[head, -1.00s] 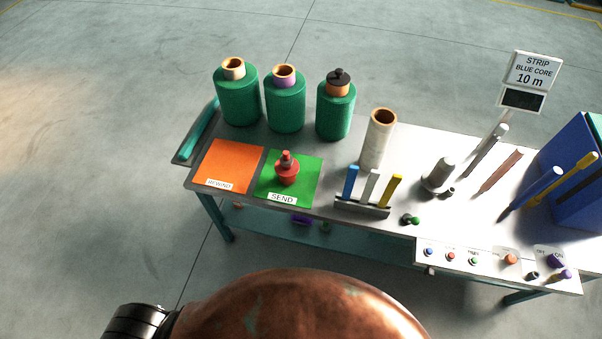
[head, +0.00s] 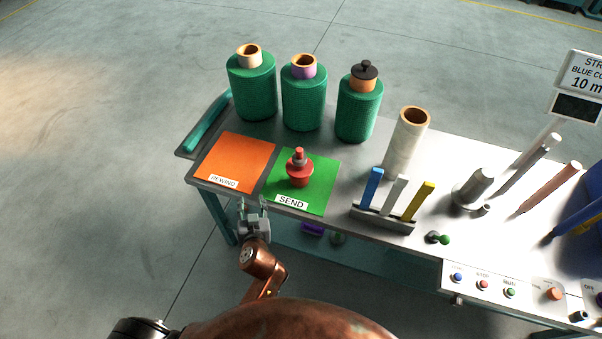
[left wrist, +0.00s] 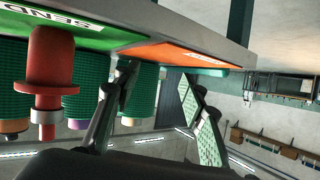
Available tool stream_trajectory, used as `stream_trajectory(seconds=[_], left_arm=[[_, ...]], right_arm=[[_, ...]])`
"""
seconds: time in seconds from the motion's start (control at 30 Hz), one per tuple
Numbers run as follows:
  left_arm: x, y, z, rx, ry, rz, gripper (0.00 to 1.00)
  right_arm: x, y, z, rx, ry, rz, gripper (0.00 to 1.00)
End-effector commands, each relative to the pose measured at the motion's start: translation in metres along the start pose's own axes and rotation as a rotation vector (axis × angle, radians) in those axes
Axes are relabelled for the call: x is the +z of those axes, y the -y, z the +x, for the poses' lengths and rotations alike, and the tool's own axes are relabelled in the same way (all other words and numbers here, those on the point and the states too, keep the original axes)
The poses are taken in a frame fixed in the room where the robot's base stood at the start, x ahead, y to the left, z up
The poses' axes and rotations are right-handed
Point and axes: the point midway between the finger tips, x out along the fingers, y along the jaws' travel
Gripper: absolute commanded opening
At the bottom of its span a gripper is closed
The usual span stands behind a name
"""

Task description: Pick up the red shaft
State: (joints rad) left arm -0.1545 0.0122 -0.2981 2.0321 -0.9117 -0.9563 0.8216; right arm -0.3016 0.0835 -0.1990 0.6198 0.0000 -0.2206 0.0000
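The red shaft (head: 299,172), a red stub with a wide flange, stands upright on the green SEND mat (head: 322,187). In the left wrist view, which is upside down, the red shaft (left wrist: 50,62) shows large at the left, outside the fingers. My left gripper (head: 253,207) is at the table's front edge, in front of the orange and green mats, to the left of and nearer than the shaft. Its two fingers (left wrist: 158,118) are spread with nothing between them. My right gripper is not in view.
An orange REWIND mat (head: 236,162) lies left of the green one. Three green net rolls (head: 303,102) stand behind. A rack with blue, white and yellow bars (head: 383,218) and a cardboard tube (head: 406,142) stand to the right. The table's front edge (head: 230,193) is close to my gripper.

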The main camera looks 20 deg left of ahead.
Motion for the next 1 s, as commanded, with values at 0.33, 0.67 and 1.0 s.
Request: stream_trajectory(seconds=[0.33,0.67,1.0], left_arm=[[-0.092,-0.103,-0.013,0.129,-0.299,-0.052,0.39],[-0.132,-0.158,-0.019,0.219,-0.419,-0.058,0.39],[-0.150,-0.163,0.018,0.218,-0.419,-0.056,0.39]], right_arm=[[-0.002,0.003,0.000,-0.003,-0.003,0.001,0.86],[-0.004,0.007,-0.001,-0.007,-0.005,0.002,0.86],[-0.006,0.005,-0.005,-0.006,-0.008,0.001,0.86]])
